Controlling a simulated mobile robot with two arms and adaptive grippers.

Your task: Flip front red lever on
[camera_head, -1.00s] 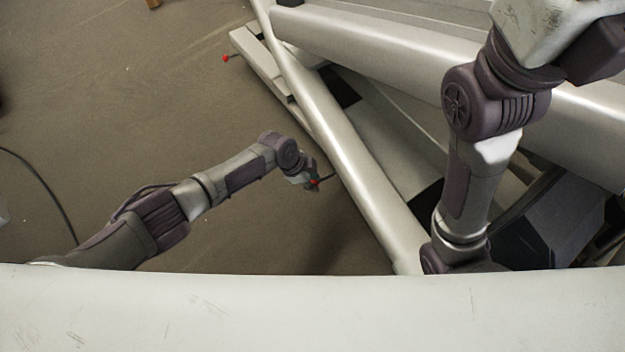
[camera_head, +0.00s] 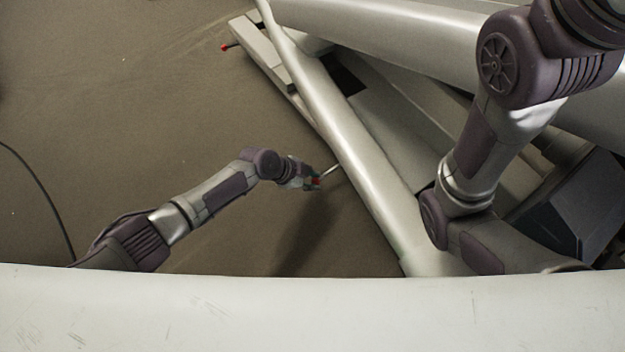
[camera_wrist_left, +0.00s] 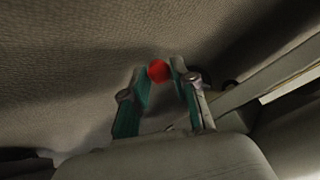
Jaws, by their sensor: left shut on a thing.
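The front red lever is a thin metal rod with a red knob (camera_head: 316,181), sticking out from the side of the pale machine. My left gripper (camera_head: 314,180) is at the knob end of the rod. In the left wrist view the red knob (camera_wrist_left: 158,71) sits between the fingertips of my left gripper (camera_wrist_left: 160,76), which are shut on it. A second red-tipped lever (camera_head: 225,47) stands out farther back at the machine's far left end, away from my grippers. My right arm reaches in at the right, but its gripper is not visible.
The elliptical's long silver tube (camera_head: 345,140) runs diagonally just right of the left gripper. A dark angular housing (camera_head: 570,215) lies at the right, under my right arm. The carpet (camera_head: 120,110) to the left is clear apart from a black cable (camera_head: 45,190).

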